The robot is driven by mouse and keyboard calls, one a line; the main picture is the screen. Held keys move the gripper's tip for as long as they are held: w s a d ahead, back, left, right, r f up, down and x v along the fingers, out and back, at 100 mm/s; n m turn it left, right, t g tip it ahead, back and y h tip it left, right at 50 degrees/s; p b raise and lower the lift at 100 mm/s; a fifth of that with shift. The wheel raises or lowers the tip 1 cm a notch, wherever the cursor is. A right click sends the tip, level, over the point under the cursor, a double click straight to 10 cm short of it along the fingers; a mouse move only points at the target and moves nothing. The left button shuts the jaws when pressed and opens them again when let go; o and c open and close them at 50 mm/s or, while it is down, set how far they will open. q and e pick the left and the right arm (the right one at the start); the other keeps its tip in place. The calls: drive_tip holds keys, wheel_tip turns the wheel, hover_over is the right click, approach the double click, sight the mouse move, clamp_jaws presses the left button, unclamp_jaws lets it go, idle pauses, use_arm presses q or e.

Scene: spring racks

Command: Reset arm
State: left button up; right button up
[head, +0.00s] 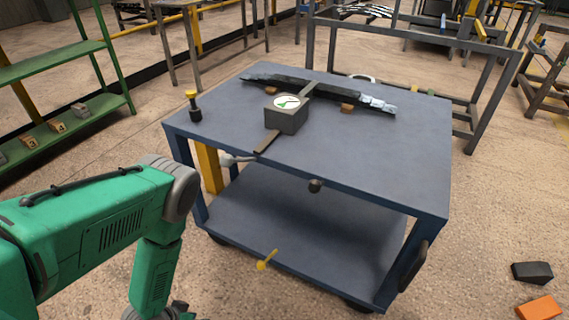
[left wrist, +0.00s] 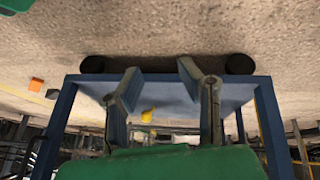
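My left arm enters the head view from the left, with its forearm hanging down in front of the cart. Only the top of its left gripper shows at the bottom edge. In the left wrist view my left gripper (left wrist: 159,69) has its two fingers spread wide apart with nothing between them. A blue-grey cart (head: 390,165) with a lower shelf shows beyond the fingers in that view. My right gripper is in neither view.
On the cart top lie a dark leaf spring (head: 335,93), a grey box with a round dial (head: 286,118) and a yellow-topped black peg (head: 194,107). A green shelf (head: 60,65) stands left. Black (head: 532,272) and orange blocks (head: 540,308) lie on the floor at right.

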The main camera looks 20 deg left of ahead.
use_arm(q)
drive_tip(key=s+d+r+g+y+p, duration=0.1)
drive_tip(key=s+d+r+g, duration=0.1)
drive_tip(key=r, duration=1)
drive_tip(key=s+d+r+m+g+p, duration=0.1)
drive_tip(key=s+d+r+g, duration=0.1)
drive_tip(key=s+d+r, duration=0.2)
drive_tip(key=d+r, duration=0.3)
drive_tip(key=r, duration=0.4)
drive_tip(key=shift+r+y+p, duration=0.35)
drive_tip(key=shift+y, duration=0.05)
drive_tip(key=shift+w, duration=0.15)
